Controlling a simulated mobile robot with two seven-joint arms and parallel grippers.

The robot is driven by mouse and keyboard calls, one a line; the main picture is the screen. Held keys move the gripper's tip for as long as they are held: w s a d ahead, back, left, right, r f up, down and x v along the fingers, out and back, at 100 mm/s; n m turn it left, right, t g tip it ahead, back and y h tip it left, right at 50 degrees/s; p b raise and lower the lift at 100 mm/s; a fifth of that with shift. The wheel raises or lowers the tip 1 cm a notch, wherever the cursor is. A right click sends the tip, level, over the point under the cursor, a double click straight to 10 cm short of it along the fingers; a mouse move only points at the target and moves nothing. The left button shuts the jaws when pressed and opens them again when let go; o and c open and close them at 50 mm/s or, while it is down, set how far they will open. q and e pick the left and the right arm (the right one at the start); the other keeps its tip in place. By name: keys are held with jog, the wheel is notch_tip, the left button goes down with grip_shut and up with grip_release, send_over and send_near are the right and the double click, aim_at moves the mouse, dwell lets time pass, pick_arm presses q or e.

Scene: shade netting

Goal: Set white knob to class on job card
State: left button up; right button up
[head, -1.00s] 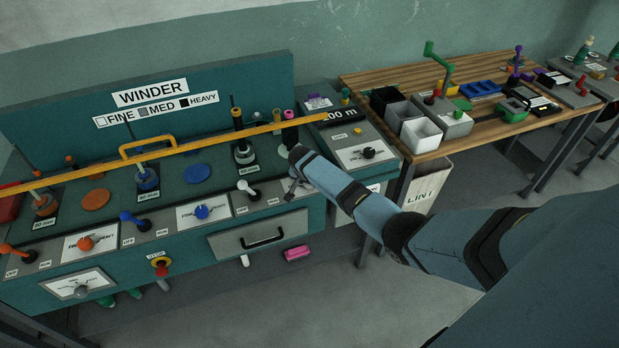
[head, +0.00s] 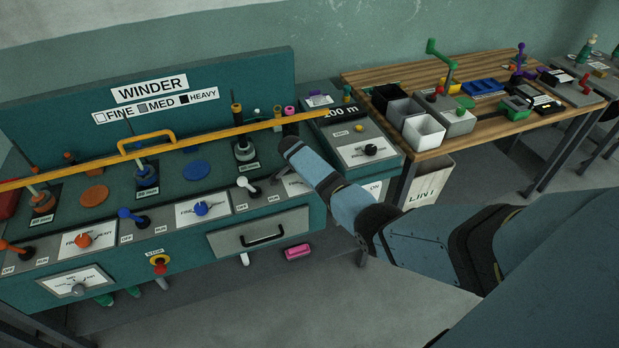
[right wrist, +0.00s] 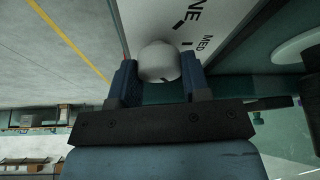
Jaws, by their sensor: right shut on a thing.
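The white knob (right wrist: 158,62) is round and sits between the two fingers of my right gripper (right wrist: 158,85) in the right wrist view. The fingers are shut on it. Its white dial plate (right wrist: 205,28) shows the letters "NE" and "MED" with black tick marks; the rest is hidden. In the head view my right gripper (head: 281,178) is at the right end of the winder's front panel, and my forearm hides the knob and most of its plate. My left gripper is out of view.
A white lever (head: 247,187) stands just left of my right gripper. Orange (head: 83,240) and blue (head: 200,208) knobs sit further left. A yellow bar (head: 210,142) spans the winder above. A black knob (head: 371,150) is on the counter panel to the right.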

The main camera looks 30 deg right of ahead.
dwell(0.4)
jog(key=o, duration=0.9)
jog(key=shift+r, duration=0.1)
jog(key=v, duration=1.3)
jog(key=shift+a+r, duration=0.15)
jog(key=shift+r, duration=0.15)
jog(key=shift+f, duration=0.1)
